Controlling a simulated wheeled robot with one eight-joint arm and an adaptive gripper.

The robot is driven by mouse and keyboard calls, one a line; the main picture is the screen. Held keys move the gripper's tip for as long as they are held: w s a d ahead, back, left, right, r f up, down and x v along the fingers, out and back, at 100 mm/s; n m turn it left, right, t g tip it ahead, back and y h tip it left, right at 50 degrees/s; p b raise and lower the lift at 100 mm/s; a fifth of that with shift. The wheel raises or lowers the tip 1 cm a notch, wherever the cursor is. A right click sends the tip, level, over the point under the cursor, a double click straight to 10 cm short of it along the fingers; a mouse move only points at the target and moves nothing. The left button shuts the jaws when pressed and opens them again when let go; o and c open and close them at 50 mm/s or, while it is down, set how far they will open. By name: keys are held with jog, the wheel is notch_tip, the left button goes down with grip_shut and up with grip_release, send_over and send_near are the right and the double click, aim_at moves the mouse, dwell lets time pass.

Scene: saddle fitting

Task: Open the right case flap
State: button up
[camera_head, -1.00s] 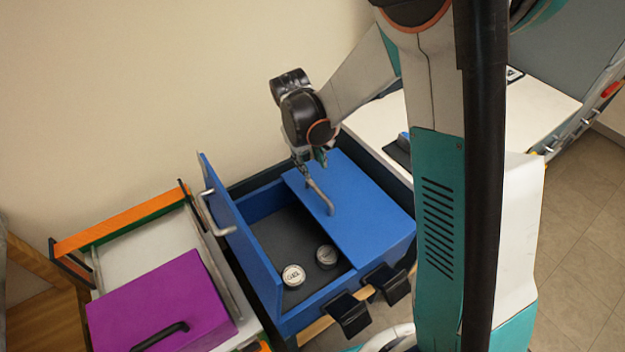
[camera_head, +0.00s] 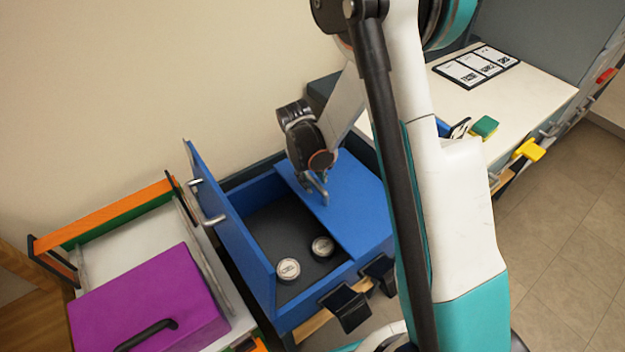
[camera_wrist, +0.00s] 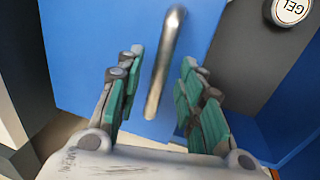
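The blue case (camera_head: 308,322) stands with its left flap (camera_head: 232,222) upright, a grey handle (camera_head: 208,208) on its outer side. The right flap (camera_head: 350,208) lies flat and shut over the right part of the case. Its grey bar handle (camera_head: 321,192) also shows in the wrist view (camera_wrist: 168,55), as does the right flap (camera_wrist: 95,35). My gripper (camera_head: 316,178) is right at this handle, from above. In the wrist view my gripper (camera_wrist: 160,78) is open, with one green-padded finger on each side of the bar and gaps on both sides.
Two round tins (camera_head: 288,269) (camera_head: 322,246) lie in the open left part of the case. Black latches (camera_head: 345,307) hang at its front. A purple-lidded case (camera_head: 150,300) stands to the left. A white worktop (camera_head: 535,90) lies to the right.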

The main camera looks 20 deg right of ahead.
grip_shut()
